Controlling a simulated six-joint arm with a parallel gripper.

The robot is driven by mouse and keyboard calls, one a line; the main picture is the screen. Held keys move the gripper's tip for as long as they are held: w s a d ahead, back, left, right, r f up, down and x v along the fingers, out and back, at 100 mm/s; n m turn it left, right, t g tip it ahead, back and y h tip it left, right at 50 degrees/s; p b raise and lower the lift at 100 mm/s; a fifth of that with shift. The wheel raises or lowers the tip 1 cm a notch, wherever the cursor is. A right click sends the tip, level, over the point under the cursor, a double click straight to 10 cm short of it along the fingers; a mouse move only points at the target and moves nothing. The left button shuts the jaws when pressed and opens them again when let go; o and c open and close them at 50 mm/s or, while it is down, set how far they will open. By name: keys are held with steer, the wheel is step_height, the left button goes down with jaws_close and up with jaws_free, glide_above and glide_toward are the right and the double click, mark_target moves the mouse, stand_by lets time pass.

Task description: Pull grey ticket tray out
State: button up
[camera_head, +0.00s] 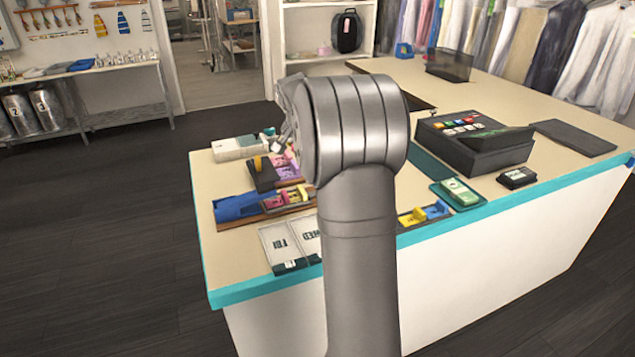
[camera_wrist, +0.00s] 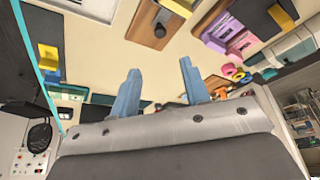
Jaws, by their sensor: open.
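Two flat light-grey trays with printed labels lie side by side near the counter's front edge in the head view. The left grey tray (camera_head: 283,247) shows almost whole; the right grey tray (camera_head: 306,232) is partly hidden by my arm. I cannot tell which one is the ticket tray. My gripper (camera_wrist: 159,67) shows two blue fingers spread apart in the wrist view, with nothing between them. It is over the counter, mostly hidden behind my arm in the head view. I cannot make out the grey trays for certain in the wrist view.
A blue tray (camera_head: 237,206) and pink and yellow pieces (camera_head: 287,198) lie behind the grey trays. A white box (camera_head: 236,148) stands at the back left. A black till (camera_head: 475,140) and a green pad (camera_head: 457,193) are at right. The counter's front-left corner is clear.

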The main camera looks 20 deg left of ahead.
steer(key=x, duration=1.3)
steer(key=shift+w+f, duration=0.15)
steer(key=shift+f, duration=0.15)
steer(key=shift+c, duration=0.2)
